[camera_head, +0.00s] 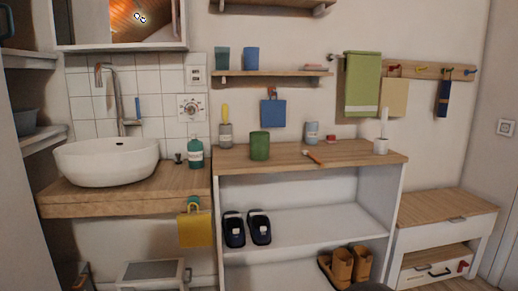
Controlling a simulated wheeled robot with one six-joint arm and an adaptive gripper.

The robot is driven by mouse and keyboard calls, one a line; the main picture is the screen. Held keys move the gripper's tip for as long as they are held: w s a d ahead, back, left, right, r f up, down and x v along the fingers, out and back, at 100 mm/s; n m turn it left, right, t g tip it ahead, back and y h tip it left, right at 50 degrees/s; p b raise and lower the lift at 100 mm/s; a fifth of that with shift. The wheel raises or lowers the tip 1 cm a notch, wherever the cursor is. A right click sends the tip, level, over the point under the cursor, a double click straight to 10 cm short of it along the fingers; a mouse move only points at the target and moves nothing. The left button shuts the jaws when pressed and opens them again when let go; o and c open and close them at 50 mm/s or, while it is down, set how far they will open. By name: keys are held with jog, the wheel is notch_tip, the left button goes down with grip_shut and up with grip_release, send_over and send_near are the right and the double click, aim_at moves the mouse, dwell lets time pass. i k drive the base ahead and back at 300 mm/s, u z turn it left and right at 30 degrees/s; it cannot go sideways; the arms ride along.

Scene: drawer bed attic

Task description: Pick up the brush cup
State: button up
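A small white cup (381,147) stands at the right end of the wooden shelf top, with a white upright handle, like a brush, sticking out of it. A grey container (225,136) with a yellow upright piece stands at the left end of the same top, near the wall. I cannot tell for sure which of these is the brush cup. My gripper is not in view.
The wooden shelf top (285,160) also bears a green cup (260,146), a grey-blue cup (312,132) and a small brush-like tool (314,157). Shoes (234,229) and brown boots (341,268) sit below. A basin (108,163) is left; a low bench (441,214) is right.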

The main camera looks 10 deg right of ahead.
aim_at(259, 141)
jog(key=z, duration=1.6)
jog(key=i, duration=1.95)
jog(key=u, duration=3.85)
